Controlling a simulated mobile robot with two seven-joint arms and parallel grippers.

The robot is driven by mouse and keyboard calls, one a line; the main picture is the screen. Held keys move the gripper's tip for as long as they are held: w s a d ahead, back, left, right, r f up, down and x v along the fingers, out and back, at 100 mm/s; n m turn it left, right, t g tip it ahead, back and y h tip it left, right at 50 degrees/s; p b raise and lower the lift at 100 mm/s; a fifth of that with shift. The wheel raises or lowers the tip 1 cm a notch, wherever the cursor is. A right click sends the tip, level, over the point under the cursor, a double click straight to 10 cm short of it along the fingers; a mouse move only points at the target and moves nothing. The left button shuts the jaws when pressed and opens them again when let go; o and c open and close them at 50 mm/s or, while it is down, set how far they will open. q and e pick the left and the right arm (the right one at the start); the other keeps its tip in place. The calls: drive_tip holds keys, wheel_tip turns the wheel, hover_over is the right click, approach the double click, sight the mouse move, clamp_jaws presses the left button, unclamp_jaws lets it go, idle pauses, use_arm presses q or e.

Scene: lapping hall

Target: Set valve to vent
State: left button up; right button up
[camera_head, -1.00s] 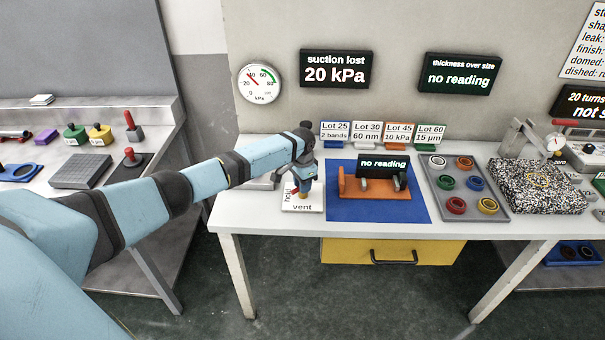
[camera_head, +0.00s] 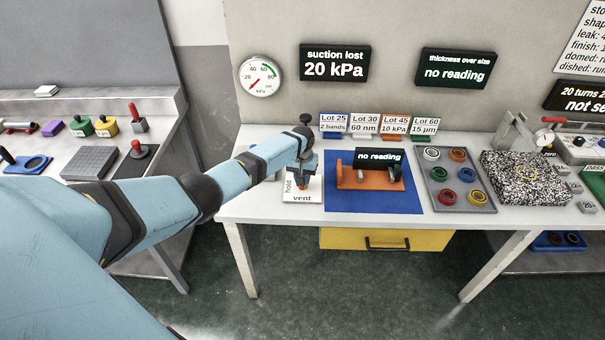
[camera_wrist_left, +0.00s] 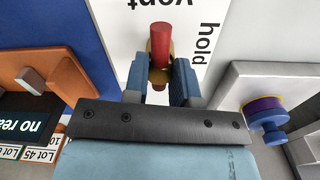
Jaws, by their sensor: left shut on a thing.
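The valve plate (camera_head: 311,197) is a white card marked "hold" and "vent" at the left end of the bench. My left gripper (camera_head: 303,181) is over it, pointing down. In the left wrist view the red valve handle (camera_wrist_left: 160,40) stands between the two blue fingers of my left gripper (camera_wrist_left: 162,78), which are shut on it. The red end lies beside the printed words "vent" and "hold" on the plate (camera_wrist_left: 190,62). The exact handle setting is hard to tell, and the valve body is mostly hidden by the gripper. My right gripper is not in view.
An orange stand (camera_head: 345,178) on a blue mat (camera_head: 372,203) is close right of the valve. A pressure gauge (camera_head: 260,76) and a "suction lost 20 kPa" display (camera_head: 334,63) are on the wall. A tray of coloured rings (camera_head: 437,200) is farther right.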

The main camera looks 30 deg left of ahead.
use_arm(q)
drive_tip(key=shift+n, duration=0.3)
idle(0.4)
drive_tip(key=o, duration=0.9)
drive_tip(key=shift+o, duration=0.2)
drive_tip(key=shift+r, duration=0.1)
wheel_tip(320, 180, up, 14)
drive_tip(key=shift+a, duration=0.15)
